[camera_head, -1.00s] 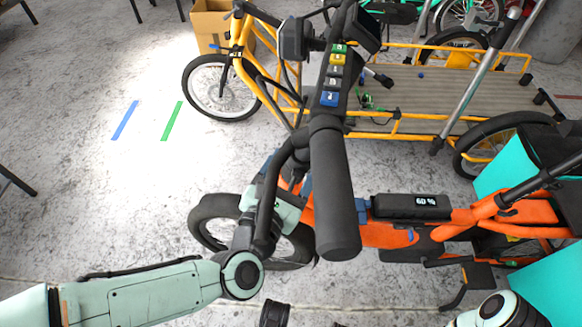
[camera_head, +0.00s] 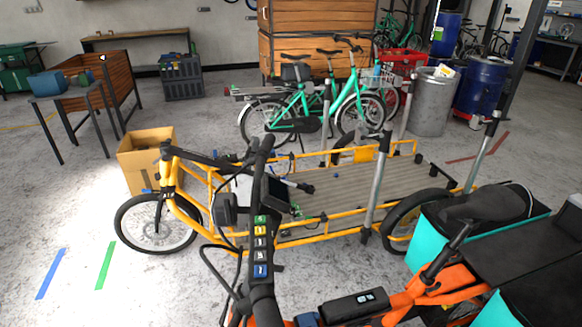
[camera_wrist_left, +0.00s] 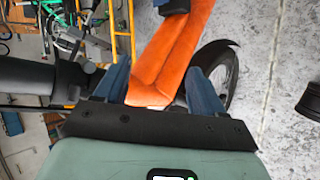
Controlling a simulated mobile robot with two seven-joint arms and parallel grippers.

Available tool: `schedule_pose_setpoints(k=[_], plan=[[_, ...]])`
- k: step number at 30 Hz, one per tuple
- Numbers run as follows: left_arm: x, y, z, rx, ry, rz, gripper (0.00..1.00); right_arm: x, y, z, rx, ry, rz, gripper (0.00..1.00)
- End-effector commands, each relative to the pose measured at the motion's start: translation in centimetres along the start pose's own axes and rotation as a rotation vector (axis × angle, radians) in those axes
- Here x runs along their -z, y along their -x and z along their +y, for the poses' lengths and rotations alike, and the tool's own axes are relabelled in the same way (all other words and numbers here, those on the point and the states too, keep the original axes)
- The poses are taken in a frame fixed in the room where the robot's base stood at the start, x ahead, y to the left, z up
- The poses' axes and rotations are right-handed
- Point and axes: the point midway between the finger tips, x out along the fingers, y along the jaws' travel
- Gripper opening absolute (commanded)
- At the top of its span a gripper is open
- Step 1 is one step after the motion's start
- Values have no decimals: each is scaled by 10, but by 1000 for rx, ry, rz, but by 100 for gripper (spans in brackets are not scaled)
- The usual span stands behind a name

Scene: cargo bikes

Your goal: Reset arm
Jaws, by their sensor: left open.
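In the left wrist view my left gripper (camera_wrist_left: 157,78) is open, with its two blue fingers apart. An orange bike frame tube (camera_wrist_left: 172,48) shows between and beyond the fingers. I cannot tell whether they touch it. In the head view neither arm nor gripper shows. The orange cargo bike (camera_head: 452,290) fills the lower right, with a handlebar and several coloured buttons in front of me. My right gripper is not in view.
A yellow cargo bike (camera_head: 318,206) stands just beyond the orange bike. A cardboard box (camera_head: 148,165), a green bike (camera_head: 300,112), a grey bin (camera_head: 430,105) and a blue barrel (camera_head: 483,88) stand farther back.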

Motion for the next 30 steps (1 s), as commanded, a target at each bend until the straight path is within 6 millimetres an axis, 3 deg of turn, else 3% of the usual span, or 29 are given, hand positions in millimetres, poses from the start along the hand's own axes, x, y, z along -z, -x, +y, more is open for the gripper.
schedule_pose_setpoints(k=[1,5,9,13,19,30], plan=[[6,3,-20,97,-98,-4,69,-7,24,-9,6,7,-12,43],[20,8,-89,327,-376,-88,69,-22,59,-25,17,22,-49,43],[30,36,-163,541,-626,-260,69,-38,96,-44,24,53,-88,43],[28,67,-208,646,-777,-432,69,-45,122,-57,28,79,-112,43],[22,91,-238,688,-878,-576,69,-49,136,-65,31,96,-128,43],[22,91,-242,689,-886,-585,69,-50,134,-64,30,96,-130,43]])
